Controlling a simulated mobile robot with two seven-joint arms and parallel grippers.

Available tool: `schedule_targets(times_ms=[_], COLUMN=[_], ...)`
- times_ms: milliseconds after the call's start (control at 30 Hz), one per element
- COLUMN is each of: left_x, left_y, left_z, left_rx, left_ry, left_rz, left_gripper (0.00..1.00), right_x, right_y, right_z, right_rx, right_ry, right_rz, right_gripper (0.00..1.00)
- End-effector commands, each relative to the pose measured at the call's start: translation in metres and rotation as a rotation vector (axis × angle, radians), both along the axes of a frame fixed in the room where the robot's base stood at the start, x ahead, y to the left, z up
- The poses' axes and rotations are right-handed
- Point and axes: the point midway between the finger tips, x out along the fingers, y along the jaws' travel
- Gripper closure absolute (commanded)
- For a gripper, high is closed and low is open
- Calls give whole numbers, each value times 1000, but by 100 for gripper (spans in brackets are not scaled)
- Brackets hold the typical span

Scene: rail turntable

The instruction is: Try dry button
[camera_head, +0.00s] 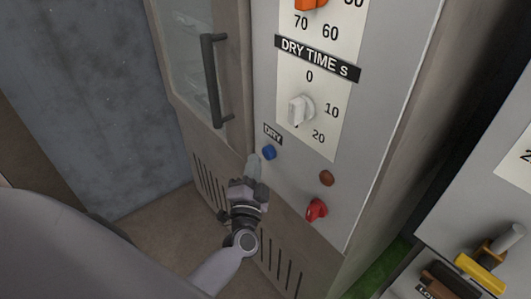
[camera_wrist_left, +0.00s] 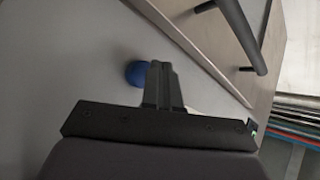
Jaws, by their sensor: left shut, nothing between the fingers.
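The blue button (camera_head: 269,153) sits on the grey panel just below the black DRY label (camera_head: 272,134). It also shows in the left wrist view as a blue round knob (camera_wrist_left: 136,74), partly hidden behind the fingers. My left gripper (camera_head: 254,163) is shut and empty, with its fingertips close to the left of the button in the head view. In the left wrist view the shut fingers (camera_wrist_left: 162,82) overlap the button's right side. I cannot tell whether they touch it. My right gripper is not in view.
Above the button is the white DRY TIME dial (camera_head: 300,110). A brown-red button (camera_head: 327,178) and a red knob (camera_head: 316,209) lie to the lower right. A glass door with a dark handle (camera_head: 212,80) stands to the left. A second panel with a yellow handle (camera_head: 480,273) is at right.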

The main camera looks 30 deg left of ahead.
Motion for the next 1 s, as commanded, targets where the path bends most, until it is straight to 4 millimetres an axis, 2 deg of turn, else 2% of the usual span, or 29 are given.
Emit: schedule_targets(times_ms=[167, 600, 1000], left_x=[-4, -43, -46], left_y=[2, 18, 19], left_z=[1, 1, 0], left_rx=[0, 0, 0], left_ry=[2, 2, 0], left_rz=[1, 1, 0], left_gripper=[100, 100, 100], right_x=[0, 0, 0], right_y=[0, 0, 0], right_z=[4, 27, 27], right_rx=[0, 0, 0], right_ry=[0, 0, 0], right_rz=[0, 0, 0], right_gripper=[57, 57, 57])
